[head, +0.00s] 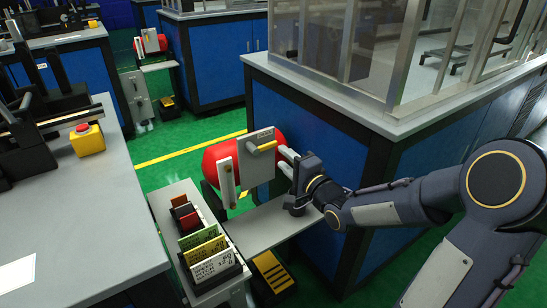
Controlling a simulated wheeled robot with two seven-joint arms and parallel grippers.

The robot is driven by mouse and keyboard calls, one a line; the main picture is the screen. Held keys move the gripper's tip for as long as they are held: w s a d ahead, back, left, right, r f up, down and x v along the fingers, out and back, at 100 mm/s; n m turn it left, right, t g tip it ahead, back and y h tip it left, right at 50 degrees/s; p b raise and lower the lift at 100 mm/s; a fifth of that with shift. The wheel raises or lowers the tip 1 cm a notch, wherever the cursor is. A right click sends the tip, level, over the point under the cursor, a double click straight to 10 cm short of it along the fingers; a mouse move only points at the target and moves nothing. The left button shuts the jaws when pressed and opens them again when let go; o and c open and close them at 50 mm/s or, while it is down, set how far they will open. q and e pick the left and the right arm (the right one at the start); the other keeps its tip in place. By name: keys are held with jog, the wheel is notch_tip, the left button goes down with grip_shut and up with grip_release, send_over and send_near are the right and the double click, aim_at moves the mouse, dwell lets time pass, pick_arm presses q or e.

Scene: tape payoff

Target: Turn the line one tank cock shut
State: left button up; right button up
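A red tank (219,154) stands by the blue cabinet, with a grey plate (253,171) on its front. A tan cock handle (267,146) sits on the upper part of the plate and lies nearly level, tilted slightly up to the right. I cannot read any line number on this tank. My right gripper (284,161) is just right of the plate, its two pale fingers apart and pointing left toward it. Nothing shows between the fingers, and I cannot tell whether they touch the plate. The handle looks clear of them. My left gripper is out of view.
A second red tank (152,42) with a similar plate stands farther back. A grey shelf (268,224) and a rack of coloured cards (203,243) lie below the near tank. The blue cabinet (305,130) with a framed enclosure is close on the right. A grey bench (110,212) fills the left.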

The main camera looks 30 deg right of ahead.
aim_at(270, 147)
jog(key=w, duration=0.3)
jog(key=w+a+b, duration=0.1)
jog(key=w, duration=0.1)
jog(key=shift+w, duration=0.35)
grip_shut()
